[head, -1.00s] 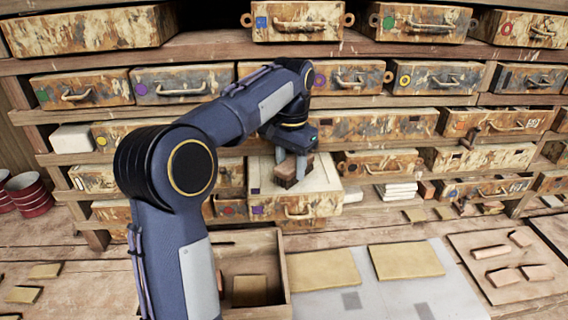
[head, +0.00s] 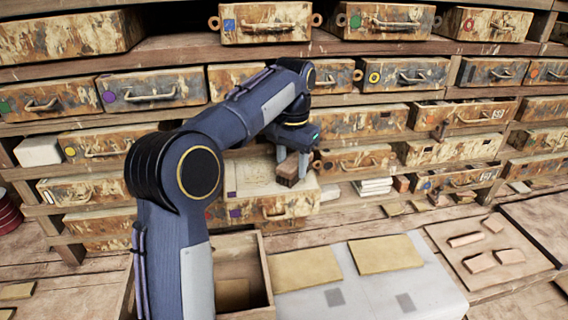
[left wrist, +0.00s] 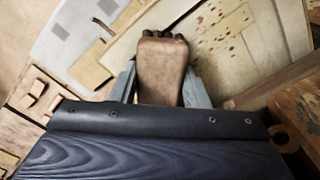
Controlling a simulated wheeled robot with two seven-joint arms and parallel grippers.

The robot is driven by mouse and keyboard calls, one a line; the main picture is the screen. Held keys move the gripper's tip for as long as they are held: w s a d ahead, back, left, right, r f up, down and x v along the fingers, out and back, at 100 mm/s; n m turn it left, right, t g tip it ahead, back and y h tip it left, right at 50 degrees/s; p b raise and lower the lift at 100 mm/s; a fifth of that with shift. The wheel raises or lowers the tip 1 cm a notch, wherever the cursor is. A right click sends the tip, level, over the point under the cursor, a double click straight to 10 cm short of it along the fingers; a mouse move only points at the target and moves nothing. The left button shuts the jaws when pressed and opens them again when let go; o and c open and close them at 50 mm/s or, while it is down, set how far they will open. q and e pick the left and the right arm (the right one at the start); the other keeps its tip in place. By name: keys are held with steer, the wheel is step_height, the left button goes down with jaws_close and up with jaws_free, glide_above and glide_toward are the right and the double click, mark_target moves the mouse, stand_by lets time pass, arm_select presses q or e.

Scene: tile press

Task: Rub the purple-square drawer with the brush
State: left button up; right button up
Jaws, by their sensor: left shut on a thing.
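The purple-square drawer (head: 248,212) sticks out from the lower shelf in the head view, with a purple square at the left of its front and a metal handle. Its pale top (head: 250,178) faces up; the left wrist view shows reddish-brown specks on a pale surface (left wrist: 222,38). My left gripper (head: 292,166) is over the right part of the drawer top, shut on the brown brush (left wrist: 160,70). The brush's dark bristles (left wrist: 160,34) point away from the gripper toward the pale surface; whether they touch it I cannot tell. My right gripper is not in view.
Rows of worn drawers (head: 150,90) fill the shelves behind. An open wooden box (head: 268,280) stands below the drawer. To its right are a pale slab with yellowish tiles (head: 385,254) and a board with reddish blocks (head: 480,262). My left arm covers part of the shelves.

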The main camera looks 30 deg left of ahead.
mark_target(260, 179)
arm_select(q)
steer(key=shift+s+a, duration=0.95)
steer(key=shift+a, duration=0.2)
steer(key=shift+s+a+f, duration=0.15)
steer(key=shift+s+a, duration=0.95)
steer(key=shift+a, duration=0.2)
steer(key=shift+s+a+r, duration=0.1)
steer(key=shift+s+a, duration=0.9)
steer(key=shift+a, duration=0.25)
steer(key=shift+s+a+r, duration=0.1)
steer(key=shift+s+a, duration=0.9)
steer(key=shift+a, duration=0.2)
steer(key=shift+w+a+f, duration=0.15)
steer(key=shift+w+a, duration=0.05)
steer(key=shift+w, duration=0.25)
steer(key=shift+w+d+f, duration=0.1)
steer(key=shift+w+d, duration=0.6)
steer(key=shift+d, duration=0.25)
steer(key=shift+w+d+f, duration=0.1)
steer(key=shift+w+d, duration=0.6)
steer(key=shift+d, duration=0.25)
steer(key=shift+c, duration=0.3)
steer(key=shift+w+d+r, duration=0.2)
steer(key=shift+w+d, duration=1.15)
steer(key=shift+d, duration=0.15)
steer(key=shift+w+d+r, duration=0.15)
steer(key=shift+w+d, duration=1.15)
steer(key=shift+d, duration=0.15)
steer(key=shift+f, duration=0.1)
